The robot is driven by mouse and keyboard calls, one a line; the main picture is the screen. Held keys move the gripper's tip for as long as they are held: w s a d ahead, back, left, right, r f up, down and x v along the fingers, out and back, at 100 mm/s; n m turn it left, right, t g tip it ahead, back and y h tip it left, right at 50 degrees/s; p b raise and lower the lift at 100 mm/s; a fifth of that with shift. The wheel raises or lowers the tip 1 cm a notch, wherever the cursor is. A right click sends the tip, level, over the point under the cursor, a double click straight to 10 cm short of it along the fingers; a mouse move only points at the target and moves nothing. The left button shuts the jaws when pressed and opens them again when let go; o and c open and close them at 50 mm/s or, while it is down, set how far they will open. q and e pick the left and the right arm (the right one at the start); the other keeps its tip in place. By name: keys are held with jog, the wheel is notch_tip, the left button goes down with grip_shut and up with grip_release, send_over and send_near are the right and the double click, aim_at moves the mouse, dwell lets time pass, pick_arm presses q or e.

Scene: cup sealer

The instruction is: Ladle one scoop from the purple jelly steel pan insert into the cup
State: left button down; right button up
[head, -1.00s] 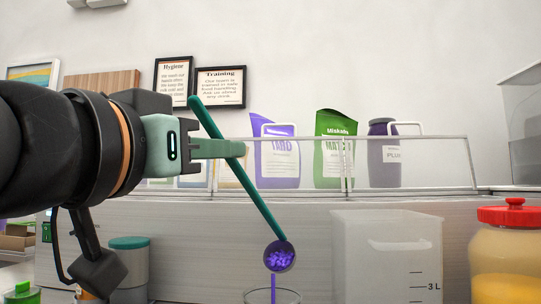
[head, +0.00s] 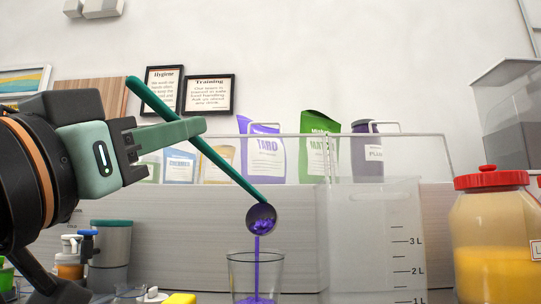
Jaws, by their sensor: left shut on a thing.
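My left gripper (head: 180,132) is shut on the teal handle of a ladle (head: 222,165). The ladle slants down to the right. Its dark bowl (head: 261,217) is tipped and holds some purple jelly (head: 263,226). A thin purple stream runs from the bowl down into the clear cup (head: 256,272) below. Purple jelly (head: 258,299) lies in the bottom of the cup. The purple jelly steel pan insert is not in view. My right gripper is not in view.
A clear measuring pitcher (head: 372,240) stands right of the cup. A red-lidded jar (head: 495,240) of yellow contents is further right. A clear guard with bags behind it spans the back. A grey canister (head: 110,258) and small bottles (head: 70,258) stand at left.

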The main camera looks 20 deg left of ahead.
pick_arm(q)
jog(key=shift+s+f+t, duration=0.4)
jog(key=shift+f, duration=0.3)
jog(key=shift+s+f+t, duration=0.35)
jog(key=shift+f+t, duration=0.05)
jog(key=shift+f, duration=0.3)
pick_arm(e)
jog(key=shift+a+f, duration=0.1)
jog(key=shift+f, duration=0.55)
